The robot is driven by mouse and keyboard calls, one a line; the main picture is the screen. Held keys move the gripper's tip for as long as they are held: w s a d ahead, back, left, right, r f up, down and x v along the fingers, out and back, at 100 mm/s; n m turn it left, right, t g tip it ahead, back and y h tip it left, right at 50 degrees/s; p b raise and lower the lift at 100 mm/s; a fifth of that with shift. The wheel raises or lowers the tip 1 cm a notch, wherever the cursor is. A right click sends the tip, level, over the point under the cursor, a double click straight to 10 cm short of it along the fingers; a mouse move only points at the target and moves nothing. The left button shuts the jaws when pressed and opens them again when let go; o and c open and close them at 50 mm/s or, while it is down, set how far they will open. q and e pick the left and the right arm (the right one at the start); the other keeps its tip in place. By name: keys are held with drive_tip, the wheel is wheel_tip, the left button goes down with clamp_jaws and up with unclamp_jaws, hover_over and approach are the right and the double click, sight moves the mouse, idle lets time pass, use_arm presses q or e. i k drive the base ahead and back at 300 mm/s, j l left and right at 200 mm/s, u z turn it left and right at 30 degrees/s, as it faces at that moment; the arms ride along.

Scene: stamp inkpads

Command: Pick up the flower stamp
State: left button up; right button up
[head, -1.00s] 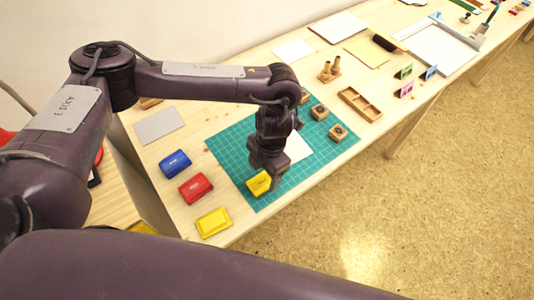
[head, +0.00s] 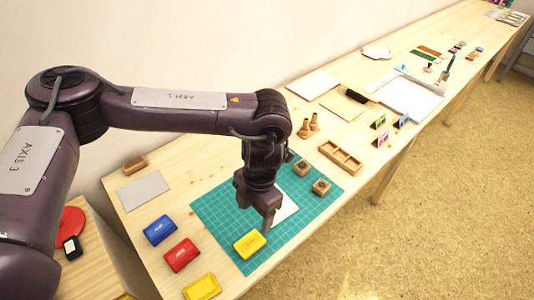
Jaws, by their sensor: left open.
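Two small square wooden stamp blocks lie on the green cutting mat (head: 318,214), the far one (head: 302,167) and the near one (head: 321,187), each with a dark mark on top. I cannot tell which bears a flower. My left gripper (head: 267,220) points down over the mat, open and empty, to the left of both blocks. It partly hides a white card (head: 287,205). A yellow inkpad (head: 250,244) lies on the mat just in front of the gripper. My right gripper is not in view.
Blue (head: 159,230), red (head: 182,255) and another yellow inkpad (head: 202,287) lie left of the mat. Small colored cards (head: 379,121) stand near the table's right edge.

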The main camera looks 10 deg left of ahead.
sight(301, 168)
drive_tip(key=k, duration=1)
